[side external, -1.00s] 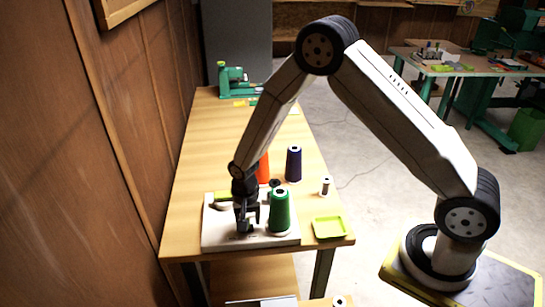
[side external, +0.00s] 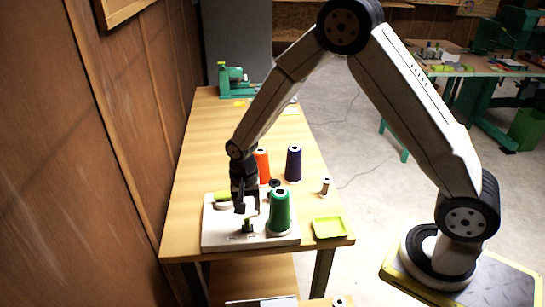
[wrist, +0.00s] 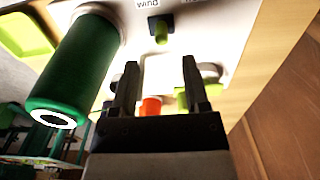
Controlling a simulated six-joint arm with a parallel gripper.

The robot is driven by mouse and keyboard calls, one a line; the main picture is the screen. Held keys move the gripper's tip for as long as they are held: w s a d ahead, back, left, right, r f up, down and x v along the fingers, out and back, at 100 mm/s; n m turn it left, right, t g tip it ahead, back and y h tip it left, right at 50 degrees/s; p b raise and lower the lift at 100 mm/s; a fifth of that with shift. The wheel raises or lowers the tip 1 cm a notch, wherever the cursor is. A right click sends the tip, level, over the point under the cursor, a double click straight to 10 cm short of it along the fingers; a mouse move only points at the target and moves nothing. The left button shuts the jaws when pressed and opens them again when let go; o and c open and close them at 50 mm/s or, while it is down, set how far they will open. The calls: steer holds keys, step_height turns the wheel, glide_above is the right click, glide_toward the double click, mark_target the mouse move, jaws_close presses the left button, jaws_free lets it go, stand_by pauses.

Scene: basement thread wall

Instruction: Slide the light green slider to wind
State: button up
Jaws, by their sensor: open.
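The light green slider (wrist: 161,33) is a small upright knob on a dark mount on the white board (side external: 212,238). In the side view the slider (side external: 248,226) shows small, below my gripper. In the wrist view it stands close to the printed word "wind" (wrist: 147,3); a second label (wrist: 192,1) to the right is cut off by the frame edge. My gripper (wrist: 160,66) is open and empty, its fingers apart. In the side view my gripper (side external: 246,211) hangs above the board, clear of the slider.
A dark green thread cone (side external: 280,212) stands close to the right of the slider. Orange (side external: 262,165) and purple (side external: 294,164) cones stand behind. Another light green part (side external: 222,196) lies at the board's back left. A lime tray (side external: 328,228) sits right. The wooden wall is left.

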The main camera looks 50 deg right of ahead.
steer(key=shift+r, duration=0.3)
steer(key=shift+r, duration=1.9)
steer(key=shift+c, duration=0.2)
